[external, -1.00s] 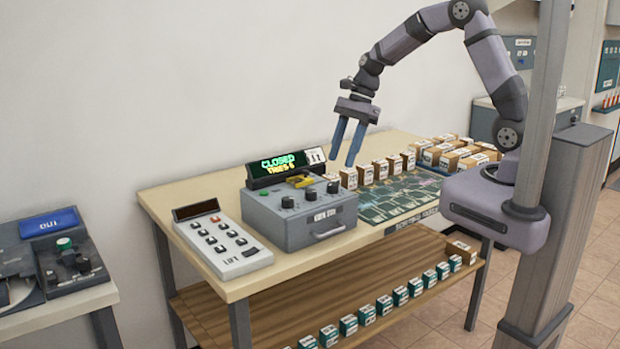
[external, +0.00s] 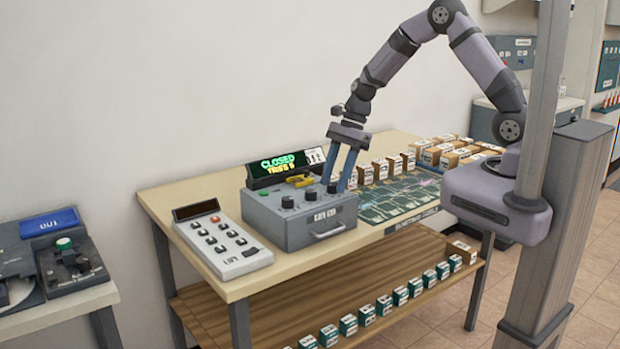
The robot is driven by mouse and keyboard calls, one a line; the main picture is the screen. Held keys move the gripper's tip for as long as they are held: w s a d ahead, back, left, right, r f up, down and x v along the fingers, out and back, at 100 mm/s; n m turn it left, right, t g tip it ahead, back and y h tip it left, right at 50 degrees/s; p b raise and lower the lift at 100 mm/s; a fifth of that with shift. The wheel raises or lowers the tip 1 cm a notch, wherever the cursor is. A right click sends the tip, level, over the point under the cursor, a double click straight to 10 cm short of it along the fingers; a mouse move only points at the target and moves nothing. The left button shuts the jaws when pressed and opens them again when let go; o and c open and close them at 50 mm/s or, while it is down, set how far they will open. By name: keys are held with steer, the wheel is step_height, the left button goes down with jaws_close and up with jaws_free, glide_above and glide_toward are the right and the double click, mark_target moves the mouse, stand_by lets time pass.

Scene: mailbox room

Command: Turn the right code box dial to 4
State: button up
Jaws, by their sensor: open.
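The grey code box (external: 300,215) stands on the table with a row of black dials on its top. The left dial (external: 287,202) and the middle dial (external: 310,194) are in plain view. The right dial (external: 332,187) sits between the fingertips of my gripper (external: 334,183). My gripper points down, open, with one finger on each side of that dial. I cannot tell whether the fingers touch it. The dial's number is too small to read. A display (external: 285,167) behind the box reads "CLOSED" in green, with a smaller yellow line of text below.
A white keypad panel (external: 222,243) lies left of the box. A yellow item (external: 299,181) lies at the box's back edge. Several small cartons (external: 380,169) stand right of the box, behind a dark green mat (external: 395,200). A lower shelf (external: 250,320) holds more cartons.

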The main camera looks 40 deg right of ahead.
steer(key=c, duration=1)
steer(key=shift+c, duration=0.2)
steer(key=shift+n, duration=0.5)
steer(key=shift+w+n+g+p, duration=0.15)
steer(key=shift+n+g+p, duration=0.4)
steer(key=shift+n, duration=0.45)
steer(key=n+g, duration=0.1)
steer(key=n, duration=0.1)
steer(key=n+h, duration=0.1)
steer(key=n, duration=0.1)
steer(key=shift+w+a+n+g+p, duration=0.15)
steer(key=shift+n+g+p, duration=0.15)
steer(key=shift+g+p, duration=0.1)
steer(key=n+g+h, duration=0.1)
steer(key=n, duration=0.3)
steer(key=shift+w+a, duration=0.1)
steer(key=shift+a+n+g+h, duration=0.15)
steer(key=shift+n+h, duration=0.25)
steer(key=shift+n, duration=0.65)
steer(key=shift+d+n+g+h, duration=0.1)
steer(key=shift+n+h, duration=0.3)
steer(key=shift+n, duration=0.65)
